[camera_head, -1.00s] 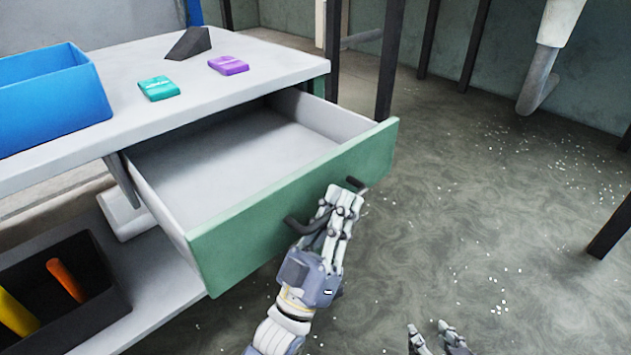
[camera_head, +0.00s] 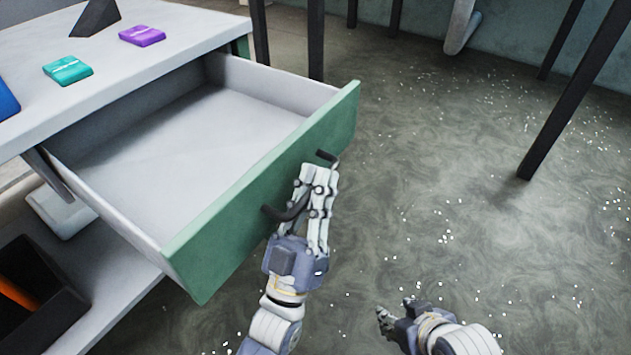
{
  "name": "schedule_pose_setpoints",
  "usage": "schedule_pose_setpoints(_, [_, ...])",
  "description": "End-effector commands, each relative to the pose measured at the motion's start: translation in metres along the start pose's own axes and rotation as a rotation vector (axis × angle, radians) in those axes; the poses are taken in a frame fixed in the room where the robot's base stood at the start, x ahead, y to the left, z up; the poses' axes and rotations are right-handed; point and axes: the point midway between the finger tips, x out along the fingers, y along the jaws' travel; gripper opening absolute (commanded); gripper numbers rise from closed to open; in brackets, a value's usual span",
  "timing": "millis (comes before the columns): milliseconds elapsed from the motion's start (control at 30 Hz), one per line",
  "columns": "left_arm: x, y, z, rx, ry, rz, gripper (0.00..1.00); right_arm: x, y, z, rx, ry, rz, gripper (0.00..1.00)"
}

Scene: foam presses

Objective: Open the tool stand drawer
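The tool stand drawer (camera_head: 190,140) is pulled far out, and its pale inside is empty. Its green front panel (camera_head: 225,235) carries a dark bar handle (camera_head: 285,212). My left gripper (camera_head: 317,175) is at the handle, with its fingers closed over the bar's middle. The fingers hide that part of the bar, and its two ends show on either side. My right gripper (camera_head: 394,309) is low in the picture, right of the drawer, with its fingers apart and empty. It touches nothing.
On the stand's top (camera_head: 150,60) lie a teal block (camera_head: 67,70), a purple block (camera_head: 142,36) and a dark wedge (camera_head: 95,16). A black bin (camera_head: 40,310) sits on the lower shelf. Dark posts (camera_head: 580,90) stand at the back and right. The speckled floor right of the drawer is clear.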

Motion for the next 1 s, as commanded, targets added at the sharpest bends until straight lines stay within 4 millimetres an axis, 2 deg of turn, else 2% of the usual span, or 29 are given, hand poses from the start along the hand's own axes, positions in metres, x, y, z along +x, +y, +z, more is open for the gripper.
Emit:
schedule_pose_setpoints(333, [-0.001, -0.001, 0.001, 0.000, -0.002, -0.001, 0.20, 0.000, 0.000, 0.000, 0.000, 0.001, -0.001, 0.40])
schedule_pose_setpoints(467, [-0.009, -0.001, 0.001, 0.000, -0.004, -0.001, 0.20, 0.000, -0.001, 0.000, 0.000, 0.000, -0.001, 0.40])
schedule_pose_setpoints(567, [-0.024, -0.001, 0.002, 0.000, -0.008, -0.001, 0.20, 0.000, -0.001, 0.000, 0.000, 0.000, -0.001, 0.40])
schedule_pose_setpoints(800, [-0.077, -0.001, 0.002, 0.000, -0.008, -0.002, 0.20, 0.000, 0.000, 0.000, 0.000, 0.001, -0.001, 0.40])
schedule_pose_setpoints(1000, [-0.108, -0.001, 0.001, 0.001, -0.005, -0.001, 0.20, 0.000, 0.000, 0.000, 0.000, 0.001, -0.001, 0.40])
